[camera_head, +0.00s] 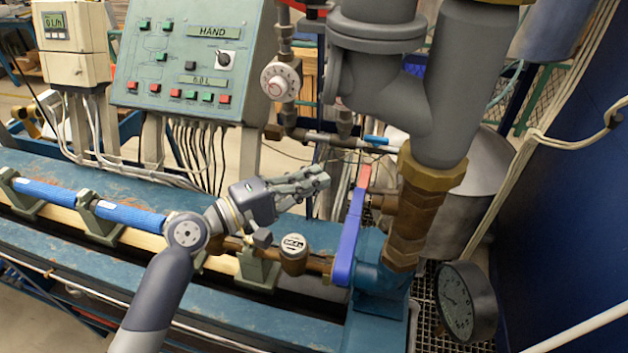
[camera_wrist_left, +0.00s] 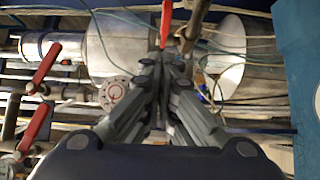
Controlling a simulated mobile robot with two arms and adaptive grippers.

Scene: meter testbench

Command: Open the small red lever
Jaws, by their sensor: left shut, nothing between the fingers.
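A small red lever (camera_head: 364,176) stands upright just right of my left gripper (camera_head: 324,178), beside the brass fittings of the big grey pipe and close above the top of a long blue lever. In the left wrist view a red lever (camera_wrist_left: 166,22) shows straight beyond the fingertips. My left gripper, also in the left wrist view (camera_wrist_left: 166,58), is shut and empty, with its fingers pointing at the red lever. A small gap seems to lie between them; contact cannot be told. My right gripper is not in view.
The long blue lever (camera_head: 349,236) stands below and right of my gripper. A brass water meter (camera_head: 294,254) sits below it. The thick grey pipe (camera_head: 446,80) and a pressure gauge (camera_head: 466,301) are at right. The control panel (camera_head: 190,60) is behind. Other red levers (camera_wrist_left: 45,65) show left.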

